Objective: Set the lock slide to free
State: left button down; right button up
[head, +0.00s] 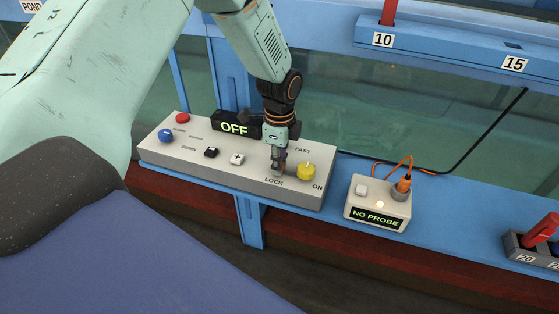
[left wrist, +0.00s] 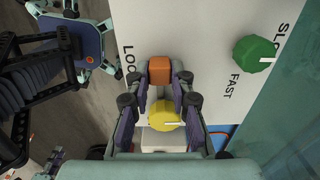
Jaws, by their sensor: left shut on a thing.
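The lock slide's orange block (left wrist: 160,69) shows in the left wrist view, on the pale control panel (left wrist: 190,30) beside lettering that reads LOC. My left gripper (head: 278,170) reaches down to the panel (head: 160,153) just above the word LOCK. Its fingertips, also in the left wrist view (left wrist: 162,78), are shut on the orange block from both sides. In the head view the gripper hides the block and its slot. No word for free is readable. My right gripper is in neither view.
Close by are a yellow knob (head: 306,171) and a green knob (left wrist: 255,55). The panel also has red (head: 182,118) and blue (head: 166,135) buttons and an OFF display (head: 234,128). A NO PROBE box (head: 376,204) stands to the right. Flume glass rises behind.

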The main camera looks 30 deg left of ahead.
pick_arm(q)
jog(key=shift+d, duration=0.1)
jog(key=shift+s+a+r+p, duration=0.15)
jog(key=shift+a+p, duration=0.2)
jog(key=shift+a, duration=0.25)
jog(key=shift+s+a+p, duration=0.1)
jog(key=shift+a+p, duration=0.2)
jog(key=shift+a, duration=0.3)
jog(key=shift+w, duration=0.1)
jog(key=c, duration=1.2)
grip_release()
jog(key=shift+o, duration=0.2)
notch_tip(320, 180, up, 12)
